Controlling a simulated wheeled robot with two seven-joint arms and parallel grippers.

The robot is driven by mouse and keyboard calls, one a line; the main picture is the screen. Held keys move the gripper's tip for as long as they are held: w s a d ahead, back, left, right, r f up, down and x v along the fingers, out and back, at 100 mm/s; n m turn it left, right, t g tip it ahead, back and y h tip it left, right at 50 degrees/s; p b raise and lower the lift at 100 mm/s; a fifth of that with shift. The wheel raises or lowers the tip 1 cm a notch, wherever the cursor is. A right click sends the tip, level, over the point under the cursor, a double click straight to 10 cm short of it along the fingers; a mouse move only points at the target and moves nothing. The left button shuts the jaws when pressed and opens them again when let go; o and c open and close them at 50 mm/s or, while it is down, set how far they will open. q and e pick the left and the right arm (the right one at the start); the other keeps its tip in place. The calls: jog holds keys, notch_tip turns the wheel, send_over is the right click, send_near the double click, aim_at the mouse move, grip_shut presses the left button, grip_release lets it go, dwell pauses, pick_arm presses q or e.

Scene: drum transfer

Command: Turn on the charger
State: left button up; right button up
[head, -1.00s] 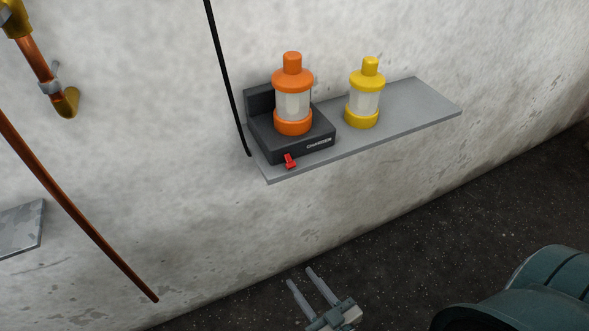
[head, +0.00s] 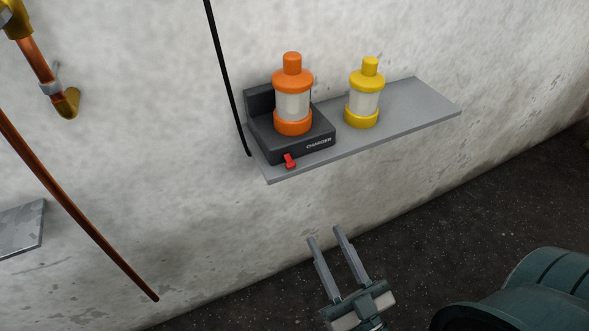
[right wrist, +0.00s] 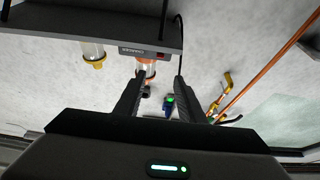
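The black charger (head: 285,147), with its white "CHARGER" label, sits at the left end of the grey shelf. A small red switch (head: 290,161) is on its front face; I cannot tell its setting. An orange-capped lantern-like canister (head: 292,80) stands upright in the charger. My right gripper (head: 325,234) is open and empty, below the shelf and a little right of the switch, apart from everything. In the right wrist view, the picture is upside down; the red switch (right wrist: 160,52) shows just beyond the open fingers (right wrist: 160,76). My left gripper is out of view.
A yellow canister (head: 369,80) stands on the grey shelf (head: 420,103) right of the charger. A black cable (head: 226,80) runs down the wall at the charger's left. A copper pipe (head: 75,216) is further left.

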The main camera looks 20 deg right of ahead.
jog(key=p, duration=0.3)
send_near(292, 167)
jog(key=p+x, duration=0.1)
jog(key=x, duration=0.6)
jog(key=shift+w+r, duration=0.15)
jog(key=shift+w, duration=0.1)
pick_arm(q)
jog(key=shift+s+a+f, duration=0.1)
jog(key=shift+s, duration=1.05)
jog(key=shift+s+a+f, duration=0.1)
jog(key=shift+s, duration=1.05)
pick_arm(e)
jog(key=shift+w+r, duration=0.15)
jog(key=shift+w, duration=0.5)
grip_shut()
